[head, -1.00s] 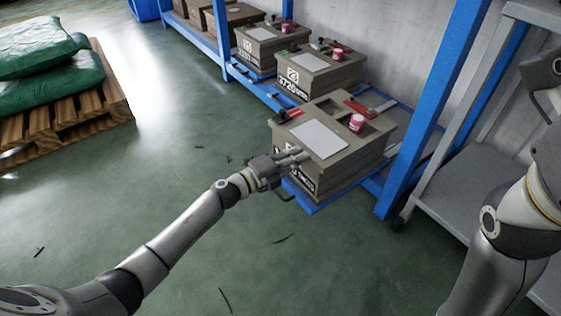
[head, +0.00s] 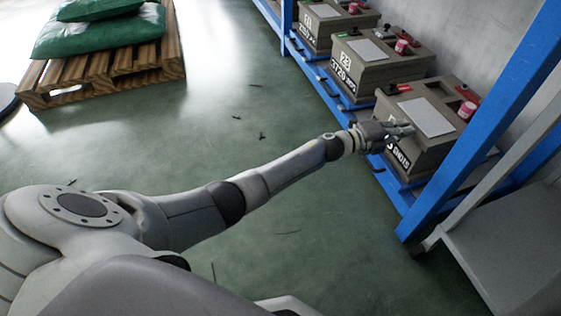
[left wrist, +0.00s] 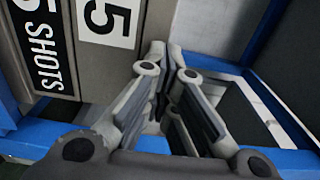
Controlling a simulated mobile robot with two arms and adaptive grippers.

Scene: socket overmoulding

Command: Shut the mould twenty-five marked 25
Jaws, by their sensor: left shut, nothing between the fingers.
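The nearest grey-brown mould (head: 446,145) sits on the blue rack at right in the head view, its front about in line with the rack's front edge. A pale plate, red parts and a pink-and-white pot are on its top. Its front label (head: 398,158) is partly behind my left gripper. The left wrist view shows the mould's front (left wrist: 110,72) with a "5" and "SHOTS"; the rest of the number is cut off. My left gripper (head: 408,129) is shut and empty at this front; contact cannot be told. My right gripper is out of view.
More moulds (head: 372,70) stand farther along the blue rack (head: 405,203). A blue post and a grey shelf unit (head: 500,235) are at right. A wooden pallet (head: 125,62) with green sacks stands far left. The green floor between is mostly clear.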

